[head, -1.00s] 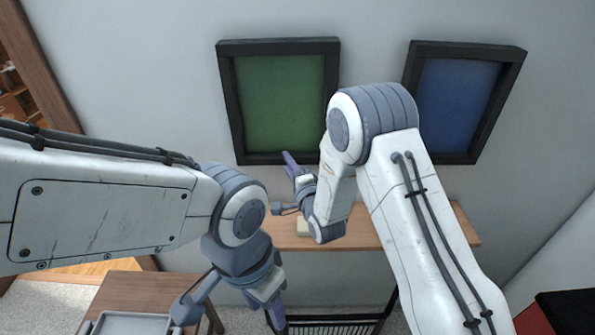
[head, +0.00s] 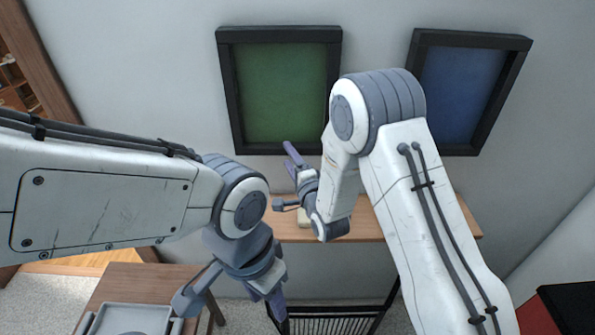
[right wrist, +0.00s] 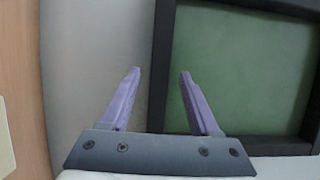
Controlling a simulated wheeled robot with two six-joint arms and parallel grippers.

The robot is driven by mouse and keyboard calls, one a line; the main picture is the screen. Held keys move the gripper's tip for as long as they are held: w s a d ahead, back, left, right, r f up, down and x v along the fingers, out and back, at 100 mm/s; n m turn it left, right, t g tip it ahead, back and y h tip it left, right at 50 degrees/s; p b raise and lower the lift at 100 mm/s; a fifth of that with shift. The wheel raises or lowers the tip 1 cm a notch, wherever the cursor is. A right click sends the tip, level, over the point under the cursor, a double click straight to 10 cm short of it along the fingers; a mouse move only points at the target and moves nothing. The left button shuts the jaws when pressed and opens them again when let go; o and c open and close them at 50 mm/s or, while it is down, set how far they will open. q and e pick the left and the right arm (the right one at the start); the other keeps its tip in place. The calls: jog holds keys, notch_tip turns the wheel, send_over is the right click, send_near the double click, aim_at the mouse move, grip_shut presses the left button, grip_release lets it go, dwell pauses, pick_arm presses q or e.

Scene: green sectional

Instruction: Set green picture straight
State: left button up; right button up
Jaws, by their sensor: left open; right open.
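The green picture (head: 281,92) hangs on the wall in a thick black frame, at the upper middle of the head view. Its top edge slopes slightly; perspective makes the true tilt hard to judge. My right gripper (head: 288,150) is at the frame's bottom bar, its purple fingers pointing up at it. In the right wrist view, the right gripper (right wrist: 160,75) is open and empty, with a black bar of the frame showing between and beyond its fingertips. Contact cannot be told. The green picture (right wrist: 240,70) fills that view's right side. My left gripper (head: 272,297) is open, low and away from the picture.
A blue picture (head: 462,92) in a black frame hangs to the right. A wooden shelf (head: 370,225) runs below the pictures, with a small pale object partly hidden behind my right wrist. A side table (head: 145,285) with a grey tray stands at lower left. A black rack is below.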

jog(key=b+v, duration=0.2)
jog(key=v, duration=0.6)
jog(key=shift+s, duration=0.35)
jog(key=s+a+f+n+g+h, duration=0.2)
jog(key=s+a+n+g, duration=0.1)
jog(key=s+n+g, duration=0.6)
jog(key=s+d+r+n+g+h, duration=0.1)
jog(key=s+d+n+g, duration=0.1)
jog(key=s+n, duration=0.2)
jog(key=s+d+n+g+h, duration=0.1)
jog(key=s+d+n+g, duration=0.1)
jog(key=s, duration=0.8)
jog(key=s+d+r+n+g+h, duration=0.1)
jog(key=s+d+n+g+h, duration=0.1)
jog(key=s+n, duration=0.4)
jog(key=shift+s+d+r+g, duration=0.3)
jog(key=shift+s+d+g, duration=0.15)
jog(key=shift+g, duration=0.35)
